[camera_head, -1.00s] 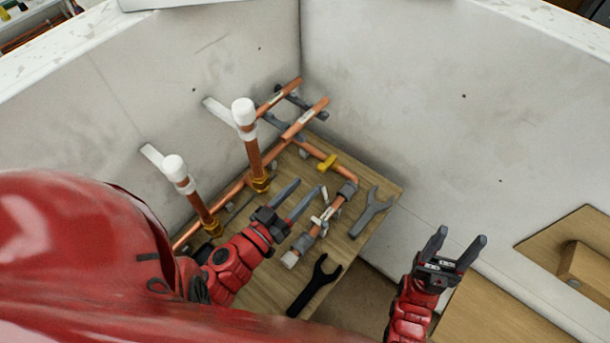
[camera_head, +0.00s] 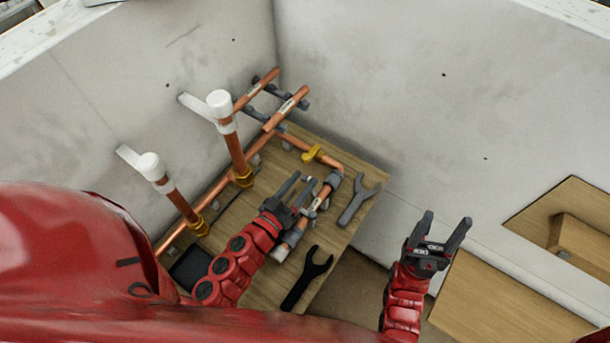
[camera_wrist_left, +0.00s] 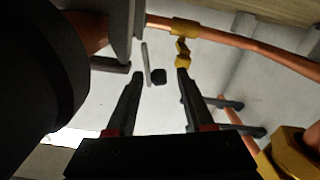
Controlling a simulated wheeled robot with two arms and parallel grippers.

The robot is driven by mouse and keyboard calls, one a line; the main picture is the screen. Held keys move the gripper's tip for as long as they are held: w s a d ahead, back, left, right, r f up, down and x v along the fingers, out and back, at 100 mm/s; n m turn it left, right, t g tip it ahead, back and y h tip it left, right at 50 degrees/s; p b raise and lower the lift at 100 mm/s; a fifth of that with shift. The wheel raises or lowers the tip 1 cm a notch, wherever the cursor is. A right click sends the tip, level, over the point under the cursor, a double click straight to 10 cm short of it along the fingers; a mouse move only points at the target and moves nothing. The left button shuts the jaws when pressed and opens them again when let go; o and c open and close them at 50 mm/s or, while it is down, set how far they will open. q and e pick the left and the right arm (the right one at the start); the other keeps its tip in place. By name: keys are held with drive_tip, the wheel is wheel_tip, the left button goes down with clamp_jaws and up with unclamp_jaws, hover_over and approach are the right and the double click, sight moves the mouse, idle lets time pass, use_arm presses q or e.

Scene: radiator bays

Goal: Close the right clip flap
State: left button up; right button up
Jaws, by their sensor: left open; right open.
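Two copper pipe ends with pale labels stick out at the back corner, with dark grey clips (camera_head: 301,101) around them. I cannot tell whether the right clip's flap is open or closed. My left gripper (camera_head: 303,182) is open over the wooden board, close to the short copper pipe with grey fittings, and apart from the clips. In the left wrist view its open fingers (camera_wrist_left: 158,86) have nothing held between them; a yellow valve handle (camera_wrist_left: 183,52) shows just beyond the right finger. My right gripper (camera_head: 447,219) is open and empty, right of the board.
A yellow valve (camera_head: 311,153) sits on the copper pipe. A grey wrench (camera_head: 356,202) and a black wrench (camera_head: 306,280) lie on the board (camera_head: 240,292). Two white-capped upright pipes (camera_head: 234,150) stand at left. Pale walls (camera_head: 370,95) enclose the corner.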

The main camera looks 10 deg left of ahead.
sight(313, 191)
use_arm(q)
drive_tip(key=shift+x, duration=0.85)
drive_tip(key=shift+r, duration=0.1)
drive_tip(key=shift+d, duration=0.1)
clamp_jaws()
drive_tip(key=shift+s+d+m+b, duration=0.15)
drive_tip(key=shift+m+b, duration=0.15)
drive_tip(key=shift+m, duration=0.3)
drive_tip(key=m+b, duration=0.1)
drive_tip(key=m, duration=0.1)
drive_tip(key=shift+s+d+m+b, duration=0.15)
drive_tip(key=shift+d+m+b, duration=0.15)
drive_tip(key=shift+d+b, duration=0.1)
drive_tip(key=shift+s+d+r+m+b, duration=0.1)
drive_tip(key=shift+d+m+b, duration=0.2)
drive_tip(key=shift+m+b, duration=0.4)
drive_tip(key=shift+s+d+r+m+b, duration=0.1)
drive_tip(key=shift+d+m+b, duration=0.3)
drive_tip(key=shift+m, duration=0.5)
